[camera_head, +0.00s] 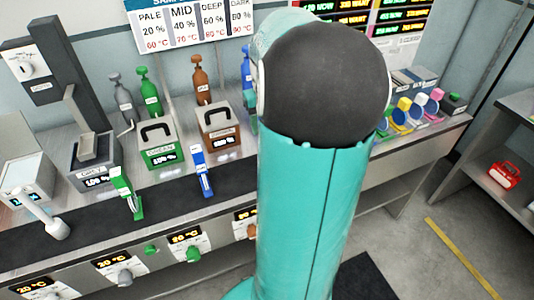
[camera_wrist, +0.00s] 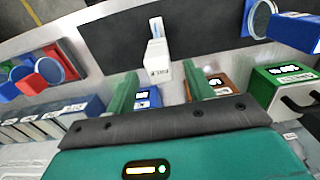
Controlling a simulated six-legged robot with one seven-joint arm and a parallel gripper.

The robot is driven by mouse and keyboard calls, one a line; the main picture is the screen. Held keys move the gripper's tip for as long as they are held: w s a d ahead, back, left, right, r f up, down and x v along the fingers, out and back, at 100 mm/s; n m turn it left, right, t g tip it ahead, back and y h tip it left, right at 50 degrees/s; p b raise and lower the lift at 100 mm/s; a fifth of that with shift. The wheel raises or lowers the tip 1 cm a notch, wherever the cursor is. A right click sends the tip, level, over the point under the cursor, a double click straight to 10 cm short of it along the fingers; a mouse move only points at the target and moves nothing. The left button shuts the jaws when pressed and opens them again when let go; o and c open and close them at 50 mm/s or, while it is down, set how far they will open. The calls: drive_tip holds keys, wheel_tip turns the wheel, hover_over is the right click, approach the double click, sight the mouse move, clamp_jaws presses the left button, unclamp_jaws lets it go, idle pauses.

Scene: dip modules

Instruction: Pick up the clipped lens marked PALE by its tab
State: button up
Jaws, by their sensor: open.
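In the wrist view a white clip (camera_wrist: 157,68) with a small dark label and a pale upper part (camera_wrist: 156,28) lies ahead of my gripper (camera_wrist: 160,90), roughly centred between its fingers. The label is too small to read surely, so I cannot tell if it says PALE. The two green fingers are apart, with nothing visibly held between them. Other round lenses show: one by a blue block (camera_wrist: 262,18) at upper right, one by a red block (camera_wrist: 60,62) at left.
In the wrist view a green box (camera_wrist: 280,85) stands at right and a dark mat (camera_wrist: 120,40) lies behind the clip. In the head view a row of coloured clips (camera_head: 425,105) sits on the bench right of my arm. Handled boxes (camera_head: 160,150) stand at left.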

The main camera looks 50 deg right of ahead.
wheel_tip(320, 180, down, 5)
drive_tip(key=shift+s, duration=0.1)
clamp_jaws()
idle(0.3)
